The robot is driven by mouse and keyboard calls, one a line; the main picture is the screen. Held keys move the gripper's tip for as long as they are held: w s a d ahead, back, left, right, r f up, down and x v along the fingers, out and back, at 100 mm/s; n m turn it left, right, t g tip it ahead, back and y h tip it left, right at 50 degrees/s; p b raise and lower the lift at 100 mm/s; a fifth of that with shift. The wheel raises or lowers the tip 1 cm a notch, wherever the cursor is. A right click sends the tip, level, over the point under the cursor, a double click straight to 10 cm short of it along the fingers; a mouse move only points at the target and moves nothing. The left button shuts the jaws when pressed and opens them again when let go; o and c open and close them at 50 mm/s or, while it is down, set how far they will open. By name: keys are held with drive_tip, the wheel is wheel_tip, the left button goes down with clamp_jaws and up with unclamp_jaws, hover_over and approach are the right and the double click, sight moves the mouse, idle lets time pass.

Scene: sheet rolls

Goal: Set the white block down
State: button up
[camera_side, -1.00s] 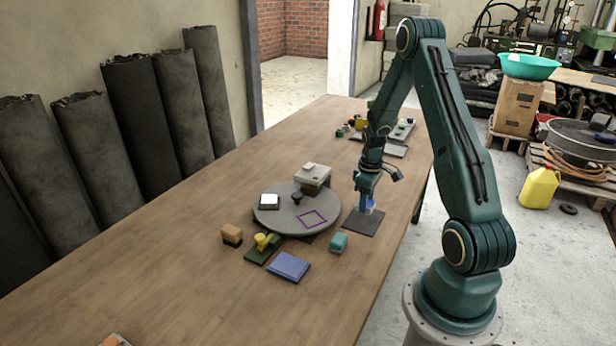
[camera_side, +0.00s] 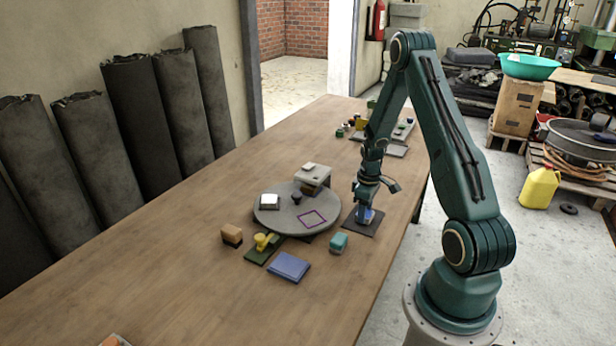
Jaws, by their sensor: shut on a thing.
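My gripper (camera_side: 366,217) points down over a dark square mat (camera_side: 352,227) to the right of the round grey turntable. Another white-topped piece (camera_side: 269,201) lies on the left part of the turntable (camera_side: 277,222), apart from my gripper.
In front are a teal block (camera_side: 338,242), a blue pad (camera_side: 288,266), a yellow piece (camera_side: 265,241) and an orange block (camera_side: 231,236). The near left table is mostly clear.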

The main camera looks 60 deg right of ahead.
drive_tip(key=shift+f, duration=0.1)
drive_tip(key=o, duration=1.3)
drive_tip(key=shift+c, duration=0.2)
wheel_tip(320, 180, up, 12)
drive_tip(key=shift+r, duration=0.2)
